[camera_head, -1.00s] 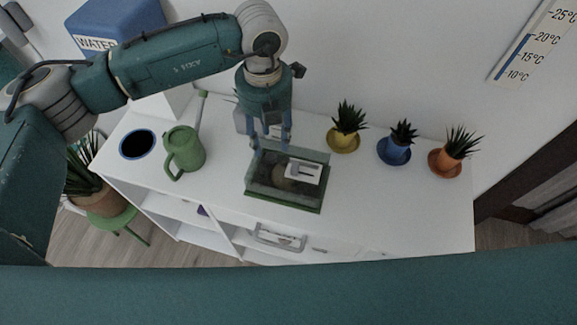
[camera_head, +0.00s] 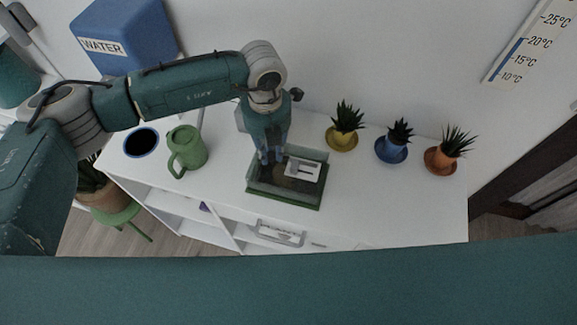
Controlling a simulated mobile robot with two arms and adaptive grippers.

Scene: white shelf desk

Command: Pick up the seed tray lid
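The seed tray (camera_head: 284,195) is a dark rectangular box with a green base and clear-looking walls, standing on the white desk. A small white piece with a handle-like shape (camera_head: 302,168) shows at its top; I take it as part of the lid, but cannot tell the lid's edges clearly. My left gripper (camera_head: 271,158) points down at the back left part of the tray, left of the white piece. Its fingers look a little apart, with nothing seen between them. I cannot tell whether they touch the tray. My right gripper is not in view.
A green watering can (camera_head: 187,150) and a dark round opening with a blue rim (camera_head: 141,142) are on the left. Yellow (camera_head: 344,140), blue (camera_head: 391,151) and orange (camera_head: 440,160) potted plants stand on the right. A blue water tank (camera_head: 130,35) is behind my arm. The desk's right front is clear.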

